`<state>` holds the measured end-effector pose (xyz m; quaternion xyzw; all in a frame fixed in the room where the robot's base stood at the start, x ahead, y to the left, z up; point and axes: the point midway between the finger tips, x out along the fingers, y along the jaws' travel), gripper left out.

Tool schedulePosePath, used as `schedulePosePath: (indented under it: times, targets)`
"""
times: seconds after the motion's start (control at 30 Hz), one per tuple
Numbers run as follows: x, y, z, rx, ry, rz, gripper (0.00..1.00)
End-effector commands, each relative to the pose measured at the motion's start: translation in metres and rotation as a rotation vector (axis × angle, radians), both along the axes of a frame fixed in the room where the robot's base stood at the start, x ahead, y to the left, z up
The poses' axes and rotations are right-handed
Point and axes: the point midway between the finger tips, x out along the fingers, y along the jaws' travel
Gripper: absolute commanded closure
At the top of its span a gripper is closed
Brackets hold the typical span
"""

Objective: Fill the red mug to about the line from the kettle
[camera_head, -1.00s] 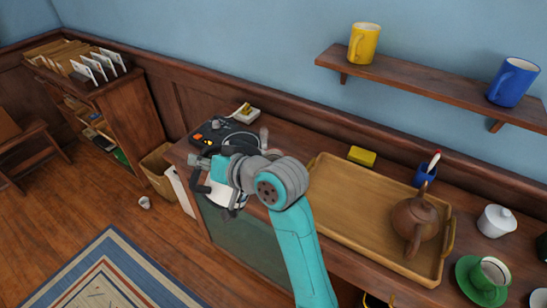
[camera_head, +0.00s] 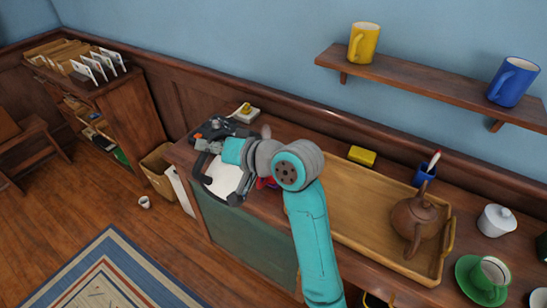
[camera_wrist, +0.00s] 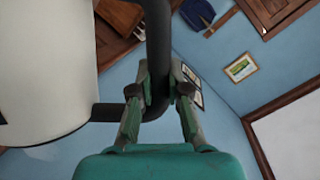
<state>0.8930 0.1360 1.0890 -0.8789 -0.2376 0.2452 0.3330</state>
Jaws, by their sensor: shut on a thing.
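The kettle has a white body (camera_head: 225,177) and a black handle, at the left end of the counter in the head view. In the wrist view its white body (camera_wrist: 45,70) fills the left side and its black handle (camera_wrist: 157,50) runs between my fingers. My gripper (camera_wrist: 159,92) is shut on that handle. In the head view the kettle looks raised and tilted; its spout and any water are not clear. A small red patch (camera_head: 262,183), perhaps the red mug, shows beside the kettle, mostly hidden by my arm. The line cannot be seen.
A wooden tray (camera_head: 345,225) with a brown teapot (camera_head: 415,220) lies to the right. A black device (camera_head: 215,128) and a white socket box (camera_head: 245,114) stand behind the kettle. A shelf (camera_head: 430,83) holds yellow and blue mugs.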

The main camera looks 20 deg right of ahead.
Motion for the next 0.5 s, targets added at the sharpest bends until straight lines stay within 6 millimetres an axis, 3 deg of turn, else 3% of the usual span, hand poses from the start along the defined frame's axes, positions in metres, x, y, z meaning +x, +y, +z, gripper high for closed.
schedulePosePath:
  times: [0.5]
  targets:
    - [0.002, -0.0054, 0.0048, 0.037, 0.011, -0.001, 1.0]
